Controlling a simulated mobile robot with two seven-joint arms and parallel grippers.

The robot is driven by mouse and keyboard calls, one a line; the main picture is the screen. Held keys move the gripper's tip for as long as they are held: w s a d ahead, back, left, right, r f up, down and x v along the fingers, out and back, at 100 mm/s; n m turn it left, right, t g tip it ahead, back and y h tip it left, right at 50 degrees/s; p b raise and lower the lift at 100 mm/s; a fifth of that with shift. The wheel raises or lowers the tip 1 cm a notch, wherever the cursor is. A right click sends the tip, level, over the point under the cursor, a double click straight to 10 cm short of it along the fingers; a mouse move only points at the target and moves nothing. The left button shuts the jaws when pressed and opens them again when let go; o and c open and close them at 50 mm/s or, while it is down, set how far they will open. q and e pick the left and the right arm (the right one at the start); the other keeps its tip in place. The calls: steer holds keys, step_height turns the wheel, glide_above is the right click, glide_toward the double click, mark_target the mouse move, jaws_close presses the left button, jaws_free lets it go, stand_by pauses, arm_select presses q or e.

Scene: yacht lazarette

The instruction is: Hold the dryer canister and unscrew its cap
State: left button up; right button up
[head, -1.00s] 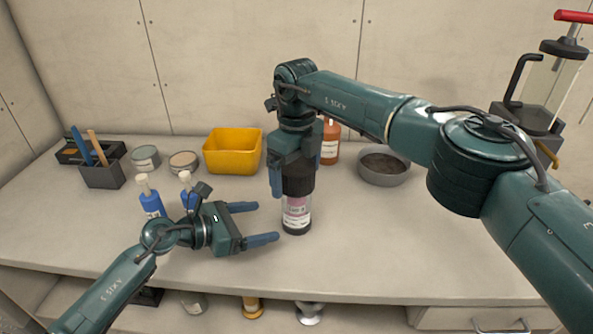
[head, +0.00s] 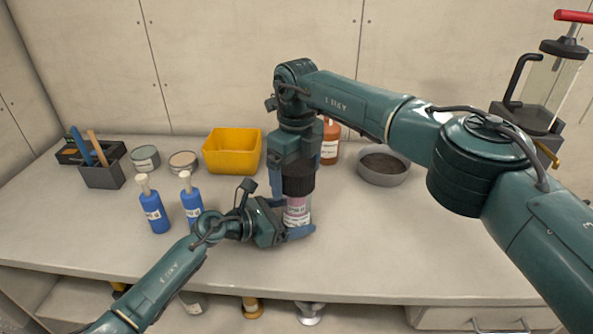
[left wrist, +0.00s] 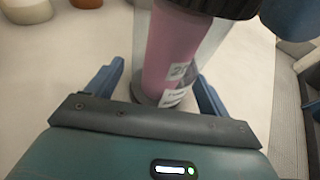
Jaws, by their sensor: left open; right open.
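The dryer canister (head: 297,212) stands upright on the bench, a clear body with pink contents and a white label. Its black ribbed cap (head: 298,180) is on top. My left gripper (head: 288,220) is open, low beside the canister, with its fingers on either side of the body. In the left wrist view the canister (left wrist: 170,55) rises between the two blue fingers, with a gap visible at the left finger. My right gripper (head: 297,155) points down from above, over the cap. It is open, and its fingers are partly hidden in the head view.
Two blue bottles (head: 154,212) stand left of my left arm. Behind are a yellow bin (head: 233,152), two tins (head: 145,158), a tool holder (head: 102,175) and an orange bottle (head: 330,140). A grey bowl (head: 383,167) sits at right. The front right bench is clear.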

arm_select(q)
steer(key=c, duration=0.9)
arm_select(e)
steer(key=shift+c, duration=0.4)
steer(key=c, duration=1.1)
arm_select(q)
steer(key=o, duration=0.3)
steer(key=c, duration=0.8)
